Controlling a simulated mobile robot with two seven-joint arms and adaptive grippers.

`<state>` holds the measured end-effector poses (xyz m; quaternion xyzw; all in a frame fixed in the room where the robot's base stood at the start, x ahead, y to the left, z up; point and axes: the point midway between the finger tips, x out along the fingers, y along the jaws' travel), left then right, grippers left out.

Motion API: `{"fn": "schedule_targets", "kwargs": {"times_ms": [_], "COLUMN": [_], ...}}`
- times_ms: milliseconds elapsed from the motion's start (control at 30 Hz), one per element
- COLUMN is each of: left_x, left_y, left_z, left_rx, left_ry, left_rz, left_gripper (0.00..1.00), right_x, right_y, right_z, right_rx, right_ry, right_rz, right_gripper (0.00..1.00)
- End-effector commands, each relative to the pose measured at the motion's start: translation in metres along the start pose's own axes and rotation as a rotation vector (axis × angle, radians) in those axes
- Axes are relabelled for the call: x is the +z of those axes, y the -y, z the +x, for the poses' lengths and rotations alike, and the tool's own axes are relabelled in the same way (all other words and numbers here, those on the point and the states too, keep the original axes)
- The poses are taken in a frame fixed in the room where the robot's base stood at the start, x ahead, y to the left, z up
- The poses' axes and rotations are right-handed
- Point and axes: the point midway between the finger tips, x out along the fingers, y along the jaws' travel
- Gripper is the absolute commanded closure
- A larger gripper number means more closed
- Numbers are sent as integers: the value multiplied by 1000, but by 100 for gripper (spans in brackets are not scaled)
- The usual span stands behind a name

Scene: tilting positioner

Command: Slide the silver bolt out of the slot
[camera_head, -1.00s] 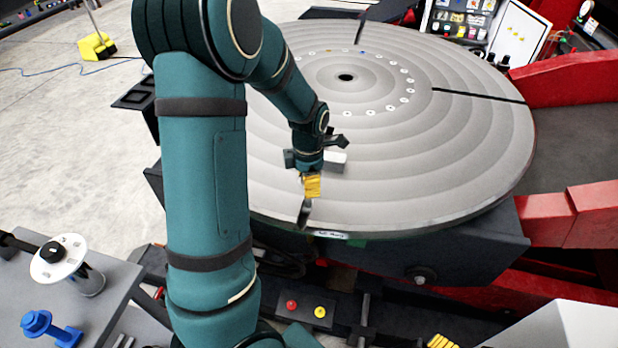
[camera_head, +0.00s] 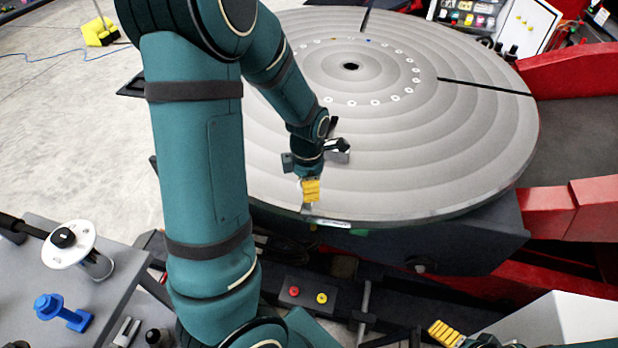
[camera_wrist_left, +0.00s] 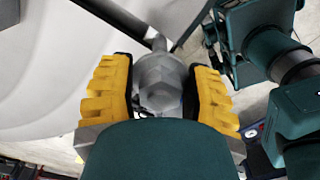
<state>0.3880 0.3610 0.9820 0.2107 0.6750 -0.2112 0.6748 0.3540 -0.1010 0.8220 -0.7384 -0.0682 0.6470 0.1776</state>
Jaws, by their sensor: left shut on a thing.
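The silver bolt (camera_wrist_left: 160,82) shows in the left wrist view as a grey faceted head between the yellow finger pads. My left gripper (camera_wrist_left: 162,95) is shut on it. In the head view my left gripper (camera_head: 311,190) is at the front rim of the round grey table (camera_head: 440,150), and the bolt is hidden there. The slot (camera_wrist_left: 112,14) runs as a dark line from the upper left towards the bolt in the wrist view. How much of the bolt is still inside the slot cannot be told. My right gripper (camera_head: 445,333) shows only partly at the bottom edge.
A side bench at lower left holds a blue bolt (camera_head: 62,311) and a white round flange (camera_head: 68,245). A control box (camera_head: 307,296) with red and yellow buttons sits below the table. Red frame arms (camera_head: 565,208) stand at right. The tabletop right of my left gripper is clear.

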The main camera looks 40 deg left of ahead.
Motion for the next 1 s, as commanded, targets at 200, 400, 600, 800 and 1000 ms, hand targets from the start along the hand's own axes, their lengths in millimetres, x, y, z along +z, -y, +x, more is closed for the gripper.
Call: {"fn": "schedule_targets", "kwargs": {"times_ms": [200,400,600,800,1000], "left_x": [-5,-8,-12,-12,-12], "left_y": [9,17,23,24,24], "left_z": [-1,-1,-1,0,0], "left_rx": [1,1,1,1,1], "left_ry": [0,0,0,1,1], "left_rz": [0,0,1,0,0], "left_gripper": [92,92,92,92,92], "right_x": [0,-1,-1,-1,-1], "right_y": [2,3,4,4,4], "right_z": [-5,-8,-10,-11,-10], "right_rx": [0,0,0,0,0], "right_ry": [0,0,0,0,0], "right_rz": [0,0,0,0,0], "right_gripper": [6,6,6,6,6]}}
